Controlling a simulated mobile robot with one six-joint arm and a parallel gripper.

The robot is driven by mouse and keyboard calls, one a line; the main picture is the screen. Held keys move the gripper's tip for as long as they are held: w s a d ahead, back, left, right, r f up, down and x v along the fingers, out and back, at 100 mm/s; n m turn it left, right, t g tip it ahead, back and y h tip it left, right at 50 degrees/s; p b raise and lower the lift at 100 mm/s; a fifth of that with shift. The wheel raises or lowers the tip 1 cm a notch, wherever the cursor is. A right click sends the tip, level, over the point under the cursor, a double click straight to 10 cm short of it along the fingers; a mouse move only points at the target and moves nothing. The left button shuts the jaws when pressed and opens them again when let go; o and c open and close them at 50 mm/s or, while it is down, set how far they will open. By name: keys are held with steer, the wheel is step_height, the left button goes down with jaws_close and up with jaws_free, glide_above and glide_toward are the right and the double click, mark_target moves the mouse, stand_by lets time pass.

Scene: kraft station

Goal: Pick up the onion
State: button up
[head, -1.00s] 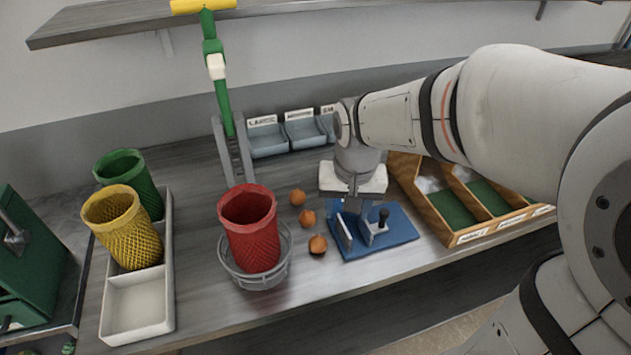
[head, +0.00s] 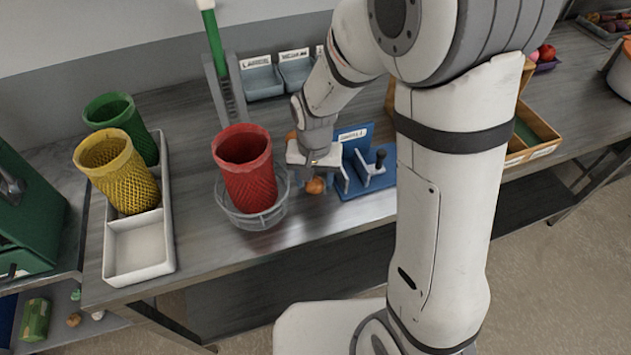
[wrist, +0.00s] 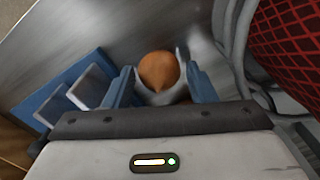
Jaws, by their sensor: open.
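A round brown onion (head: 316,186) lies on the grey table between the red mesh basket and the blue fixture. My gripper (head: 313,174) points down right over it and is open. In the wrist view the onion (wrist: 158,71) shows between the two spread fingers of my gripper (wrist: 159,84). I cannot tell whether a finger touches it. A second onion (head: 291,136) shows partly behind my gripper; the third is hidden from the head view.
The blue fixture (head: 350,185) with upright plates is close on the right. A white tray (head: 140,272) holds yellow and green mesh baskets farther left.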

mark_target(315, 179)
steer(key=shift+f, duration=0.2)
steer(key=c, duration=0.7)
steer(key=shift+r, duration=0.15)
steer(key=shift+c, duration=0.2)
step_height(315, 179, up, 10)
steer(key=shift+f+b, duration=0.1)
steer(key=shift+b, duration=0.2)
steer(key=shift+s, duration=0.1)
